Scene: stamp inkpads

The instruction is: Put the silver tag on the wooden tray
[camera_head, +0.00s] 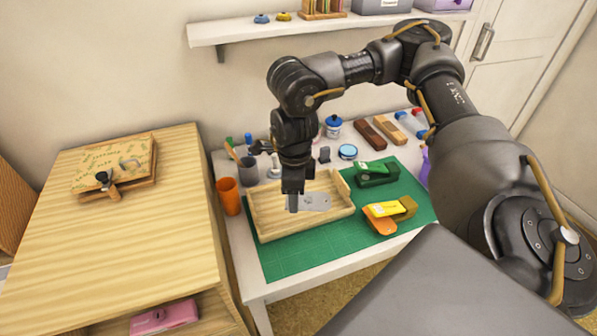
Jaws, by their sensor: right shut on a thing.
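The silver tag (315,202) is a small flat grey plate with a hole near its right end. My right gripper (292,203) reaches down from above and is shut on the tag's left end. The wooden tray (267,234) is a shallow light-wood box on the table. The tag and the fingertips are over the inside of the tray. I cannot tell whether the tag touches the tray floor. The gripper and wrist hide part of the tray's back left. My left gripper is not in view.
The tray stands partly on a green cutting mat (290,262). An orange cup (229,196) stands close to its left. Green and yellow-orange staplers (385,212) sit to its right. Jars and wooden blocks (370,135) stand behind. The front of the mat is clear.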

